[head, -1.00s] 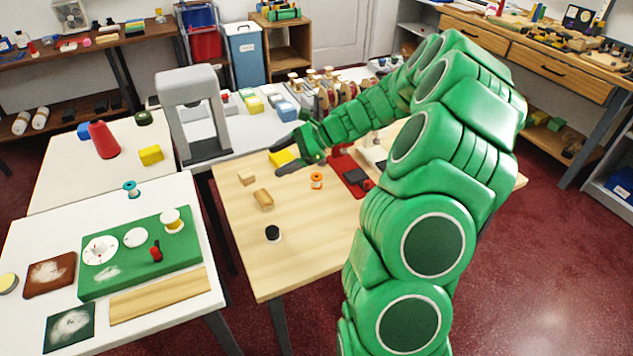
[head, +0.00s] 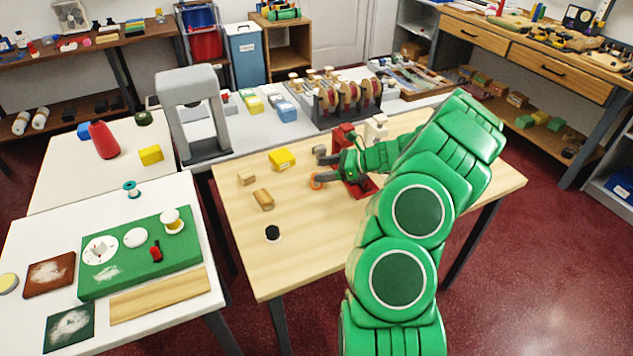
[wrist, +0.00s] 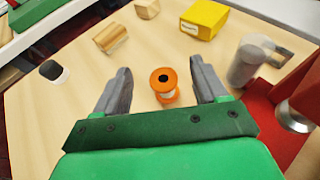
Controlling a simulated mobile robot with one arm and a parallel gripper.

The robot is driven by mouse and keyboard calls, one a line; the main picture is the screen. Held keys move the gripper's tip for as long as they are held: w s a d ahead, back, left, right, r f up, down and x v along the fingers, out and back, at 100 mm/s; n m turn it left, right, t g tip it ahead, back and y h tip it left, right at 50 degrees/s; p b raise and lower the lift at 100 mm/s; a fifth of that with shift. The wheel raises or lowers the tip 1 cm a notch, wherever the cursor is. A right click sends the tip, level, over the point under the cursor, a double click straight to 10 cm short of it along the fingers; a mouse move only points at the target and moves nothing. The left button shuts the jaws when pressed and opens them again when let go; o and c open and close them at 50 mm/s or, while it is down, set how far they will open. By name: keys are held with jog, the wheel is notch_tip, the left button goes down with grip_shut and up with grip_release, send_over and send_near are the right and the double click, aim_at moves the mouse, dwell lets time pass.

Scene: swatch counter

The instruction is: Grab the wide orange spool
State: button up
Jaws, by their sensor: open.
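The wide orange spool (wrist: 163,84) stands upright on the wooden table, with orange flanges and a pale middle. In the wrist view it shows between the two grey fingers of my gripper (wrist: 160,88), apart from both. My gripper is open and empty.
A yellow box (wrist: 205,18), wooden blocks (wrist: 111,38) and a black-topped spool (wrist: 53,72) lie beyond and left. A grey cylinder (wrist: 244,66) and a red stand (wrist: 270,100) are close on the right. The table's front left is mostly clear.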

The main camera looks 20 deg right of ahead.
aim_at(325, 187)
jog(key=shift+f, duration=1.75)
jog(key=shift+x, duration=2.55)
jog(key=c, duration=1)
jog(key=shift+c, duration=0.2)
